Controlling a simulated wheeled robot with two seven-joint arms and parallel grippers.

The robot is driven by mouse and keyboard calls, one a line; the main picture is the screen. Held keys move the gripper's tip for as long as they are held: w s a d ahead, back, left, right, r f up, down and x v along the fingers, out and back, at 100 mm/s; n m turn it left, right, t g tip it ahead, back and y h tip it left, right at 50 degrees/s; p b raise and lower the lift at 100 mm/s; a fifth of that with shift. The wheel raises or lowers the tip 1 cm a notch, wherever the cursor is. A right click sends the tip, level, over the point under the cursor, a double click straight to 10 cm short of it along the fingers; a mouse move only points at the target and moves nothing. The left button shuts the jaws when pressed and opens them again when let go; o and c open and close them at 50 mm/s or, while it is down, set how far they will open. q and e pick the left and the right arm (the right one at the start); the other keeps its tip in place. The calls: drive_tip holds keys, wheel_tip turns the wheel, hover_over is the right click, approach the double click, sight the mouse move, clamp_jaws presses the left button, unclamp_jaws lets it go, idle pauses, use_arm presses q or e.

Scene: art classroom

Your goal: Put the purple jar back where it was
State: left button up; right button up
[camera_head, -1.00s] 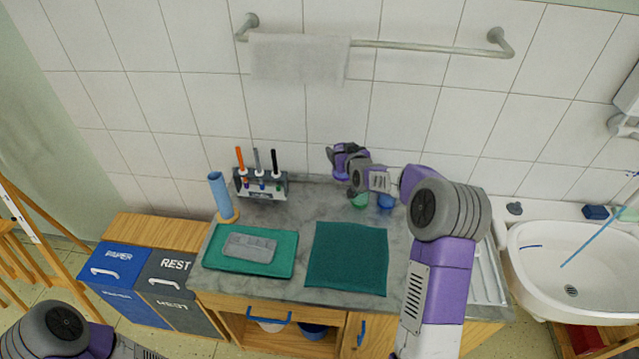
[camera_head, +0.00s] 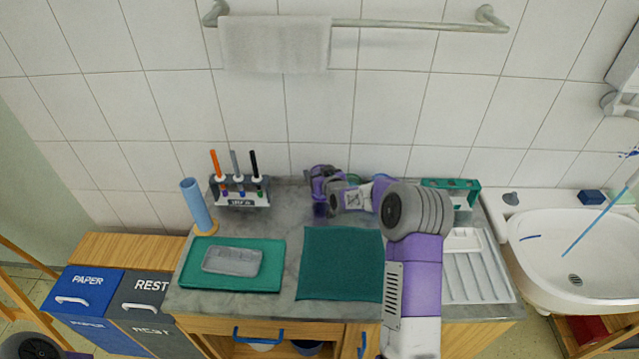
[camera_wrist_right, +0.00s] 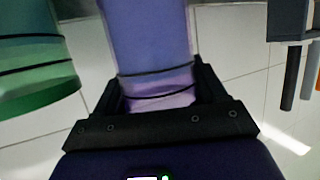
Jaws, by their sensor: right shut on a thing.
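The purple jar (camera_wrist_right: 150,40) is between the fingers of my right gripper (camera_wrist_right: 155,95) in the wrist view, and the gripper is shut on it. I cannot tell whether the jar touches the counter. A green jar (camera_wrist_right: 35,70) stands beside it in the wrist view. My right arm mostly hides the jars at the back in the head view. My left gripper is out of view.
A marker rack (camera_head: 240,198) and a blue tube (camera_head: 196,205) stand to the left. A dark green cloth (camera_head: 341,265) lies in front. A teal rack (camera_head: 462,186) and drainer (camera_head: 480,270) are right.

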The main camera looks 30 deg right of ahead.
drive_tip(key=shift+f, duration=1.6)
drive_tip(key=shift+b, duration=0.3)
drive_tip(key=shift+f, duration=0.15)
drive_tip(key=o, duration=0.8)
drive_tip(key=shift+c, duration=0.2)
drive_tip(key=shift+r, duration=0.25)
drive_tip(key=p+v, duration=0.1)
drive_tip(key=v, duration=1.1)
